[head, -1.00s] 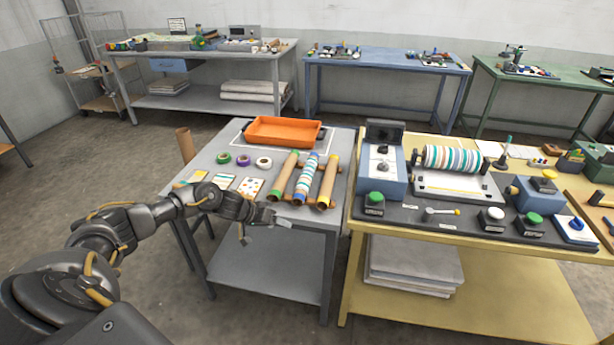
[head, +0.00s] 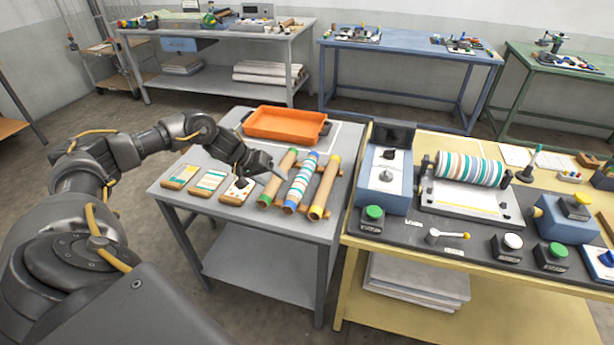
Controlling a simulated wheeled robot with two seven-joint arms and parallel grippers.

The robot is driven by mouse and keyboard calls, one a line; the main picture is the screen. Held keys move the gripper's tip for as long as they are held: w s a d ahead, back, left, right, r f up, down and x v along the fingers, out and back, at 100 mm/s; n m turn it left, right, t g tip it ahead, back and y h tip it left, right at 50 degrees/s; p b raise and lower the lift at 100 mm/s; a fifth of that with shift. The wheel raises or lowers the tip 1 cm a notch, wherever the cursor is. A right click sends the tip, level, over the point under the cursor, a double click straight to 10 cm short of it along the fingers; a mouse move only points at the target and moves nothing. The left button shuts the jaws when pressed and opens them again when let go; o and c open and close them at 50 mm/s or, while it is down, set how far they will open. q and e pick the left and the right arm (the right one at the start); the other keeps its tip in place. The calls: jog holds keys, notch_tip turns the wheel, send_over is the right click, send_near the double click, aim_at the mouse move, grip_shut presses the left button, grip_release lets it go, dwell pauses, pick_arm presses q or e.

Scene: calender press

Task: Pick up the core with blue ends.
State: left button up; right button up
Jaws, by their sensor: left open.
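The core with blue ends (head: 301,181) is wrapped in a striped white, teal and orange pattern. It lies in a wooden rack on the grey table, between a brown core with green ends (head: 276,181) and a brown core with yellow ends (head: 325,187). My left gripper (head: 268,176) is open, above the table just left of the green-ended core, with a fingertip close to that core. It looks empty and apart from the blue-ended core. Whether it touches the green-ended core I cannot tell. My right gripper is not in view.
An orange tray (head: 285,134) stands at the back of the grey table (head: 240,222). Several patterned sample cards (head: 208,180) lie at its left. The yellow bench (head: 400,243) at right carries the press with a striped roller (head: 468,168) and several buttons.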

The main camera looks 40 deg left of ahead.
aim_at(291, 192)
pick_arm(q)
jog(key=b+x, duration=0.3)
jog(key=shift+s+d+f, duration=0.1)
jog(key=shift+s+d, duration=0.1)
jog(key=shift+s, duration=0.05)
jog(key=shift+b+x, duration=0.95)
jog(key=shift+x, duration=0.3)
jog(key=shift+a+r, duration=0.15)
jog(key=shift+r, duration=0.1)
jog(key=shift+w+f+b, duration=0.1)
jog(key=shift+f+b, duration=0.2)
jog(key=b+x, duration=0.3)
jog(key=shift+w+f+b, duration=0.2)
jog(key=shift+f+b, duration=0.1)
jog(key=shift+w+d+f+b, duration=0.4)
jog(key=shift+f+b, duration=0.05)
jog(key=shift+b, duration=0.15)
jog(key=shift+r, duration=0.1)
jog(key=shift+c, duration=1.4)
jog(key=c, duration=0.8)
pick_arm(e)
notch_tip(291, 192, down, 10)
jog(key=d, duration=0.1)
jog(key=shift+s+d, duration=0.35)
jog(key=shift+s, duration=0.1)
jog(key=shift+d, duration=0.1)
